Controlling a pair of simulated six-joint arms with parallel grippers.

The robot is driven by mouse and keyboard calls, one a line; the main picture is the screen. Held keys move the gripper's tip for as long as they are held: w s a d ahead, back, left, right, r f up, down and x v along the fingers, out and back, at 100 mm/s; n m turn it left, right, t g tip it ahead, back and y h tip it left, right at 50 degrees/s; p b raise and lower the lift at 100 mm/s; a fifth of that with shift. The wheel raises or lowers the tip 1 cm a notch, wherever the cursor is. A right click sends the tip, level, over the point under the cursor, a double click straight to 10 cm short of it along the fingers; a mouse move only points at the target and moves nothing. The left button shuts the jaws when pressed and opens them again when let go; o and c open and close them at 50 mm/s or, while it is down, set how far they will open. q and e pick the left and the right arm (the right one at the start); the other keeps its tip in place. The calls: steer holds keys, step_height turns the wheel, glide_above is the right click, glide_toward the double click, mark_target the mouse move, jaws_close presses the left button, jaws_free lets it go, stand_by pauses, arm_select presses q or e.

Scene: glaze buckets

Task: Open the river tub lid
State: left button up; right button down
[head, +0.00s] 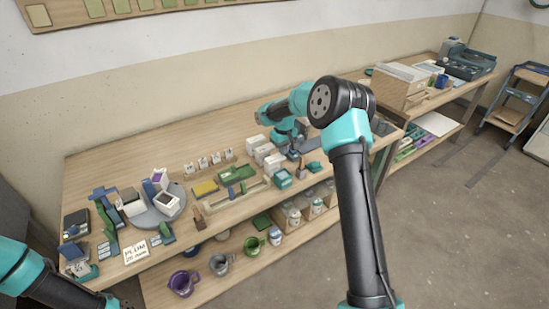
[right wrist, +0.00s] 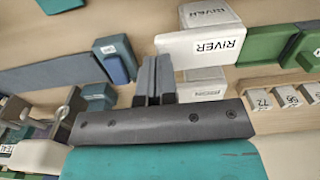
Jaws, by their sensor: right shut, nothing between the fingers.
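In the right wrist view a white tub marked RIVER (right wrist: 180,48) shows, its label upside down in the picture. A second white surface also marked RIVER (right wrist: 210,14) is right behind it. I cannot tell where lid and body divide. My right gripper (right wrist: 153,75) is shut and empty, its fingertips beside the left end of the white tub; contact is unclear. In the head view the right gripper (head: 294,153) is over the right part of the bench, by several white tubs (head: 263,152) whose labels are too small to read.
In the right wrist view a blue block (right wrist: 115,60) is left of the fingers and a green block (right wrist: 268,42) is right of the tub. In the head view a round grey turntable (head: 160,212) carries boxes at the left. Mugs stand on the lower shelf (head: 210,283).

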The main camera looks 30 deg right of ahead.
steer(key=shift+f, duration=0.75)
steer(key=shift+w+d+r, duration=0.1)
steer(key=shift+d+r, duration=0.45)
steer(key=shift+d, duration=0.2)
steer(key=shift+w+d+r, duration=0.1)
steer(key=shift+d+r, duration=0.4)
steer(key=shift+d, duration=0.25)
step_height(320, 180, up, 6)
steer(key=shift+s, duration=0.1)
stand_by(0.9)
